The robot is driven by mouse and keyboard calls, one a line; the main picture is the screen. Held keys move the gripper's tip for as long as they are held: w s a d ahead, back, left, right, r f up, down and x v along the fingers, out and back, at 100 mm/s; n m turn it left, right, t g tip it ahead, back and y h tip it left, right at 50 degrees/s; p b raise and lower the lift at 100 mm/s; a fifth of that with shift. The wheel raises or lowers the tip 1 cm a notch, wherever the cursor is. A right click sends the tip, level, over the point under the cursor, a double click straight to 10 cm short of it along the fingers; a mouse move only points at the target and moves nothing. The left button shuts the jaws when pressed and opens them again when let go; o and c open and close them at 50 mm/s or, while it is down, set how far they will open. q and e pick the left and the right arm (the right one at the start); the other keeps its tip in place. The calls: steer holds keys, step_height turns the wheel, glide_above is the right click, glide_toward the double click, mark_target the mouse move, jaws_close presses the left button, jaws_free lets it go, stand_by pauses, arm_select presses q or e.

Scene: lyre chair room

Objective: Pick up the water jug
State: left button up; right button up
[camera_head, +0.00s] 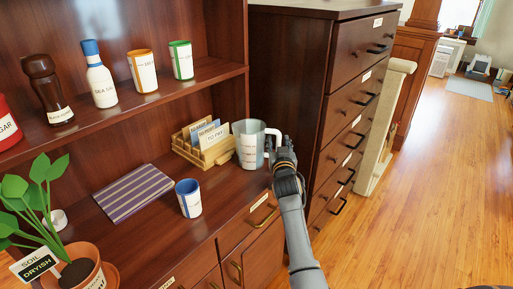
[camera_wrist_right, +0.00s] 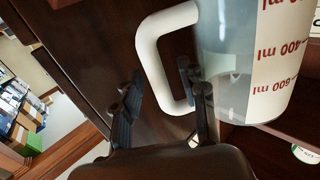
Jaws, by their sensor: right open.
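The water jug (camera_head: 248,146) is a clear, greyish jug with a white handle. It stands upright on the wooden counter, near the counter's right end. My right gripper (camera_head: 281,149) is at the handle side of the jug. In the right wrist view the jug (camera_wrist_right: 248,85) shows red volume marks upside down. There my right gripper (camera_wrist_right: 162,98) is open. The white handle (camera_wrist_right: 150,62) lies between its fingers, with one finger seemingly inside the handle's loop. Whether the fingers touch the handle cannot be told. My left gripper is not in view.
A wooden letter holder (camera_head: 203,150) stands just left of the jug. A blue cup (camera_head: 189,199), a striped book (camera_head: 133,192) and a potted plant (camera_head: 83,273) share the counter. A shelf (camera_head: 110,118) hangs above. A tall dresser (camera_head: 335,95) rises close on the right.

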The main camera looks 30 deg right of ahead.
jaws_close()
steer(key=shift+r, duration=0.15)
stand_by(0.4)
